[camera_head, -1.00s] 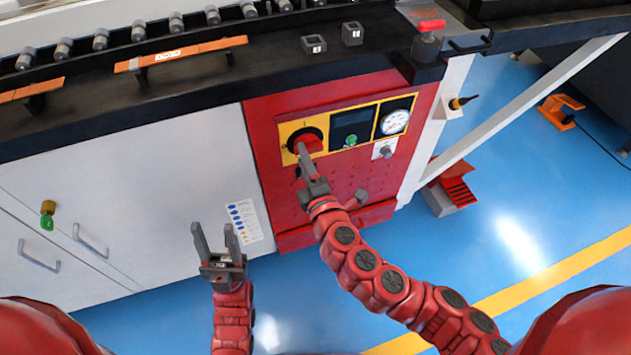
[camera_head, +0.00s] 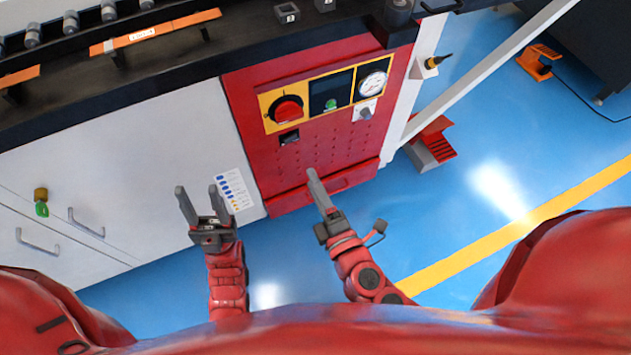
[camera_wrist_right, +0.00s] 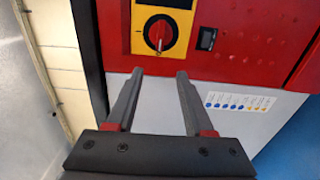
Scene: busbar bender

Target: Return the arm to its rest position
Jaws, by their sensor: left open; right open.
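My right gripper (camera_head: 318,193) is in front of the lower part of the red control panel (camera_head: 310,140), clear of the knob, and holds nothing. In the right wrist view its two fingers (camera_wrist_right: 156,92) are apart with nothing between them. The red rotary knob on a yellow plate (camera_head: 287,111) is on the panel's upper left; it also shows beyond the fingertips in the right wrist view (camera_wrist_right: 159,33). My left gripper (camera_head: 200,192) is open and empty in front of the white cabinet (camera_head: 150,165).
A pressure gauge (camera_head: 373,84) and a small display (camera_head: 330,92) sit right of the knob. A black worktop (camera_head: 150,75) overhangs the cabinet. A red foot pedal (camera_head: 430,145) stands on the blue floor (camera_head: 500,170), right of the panel. The floor nearer me looks free.

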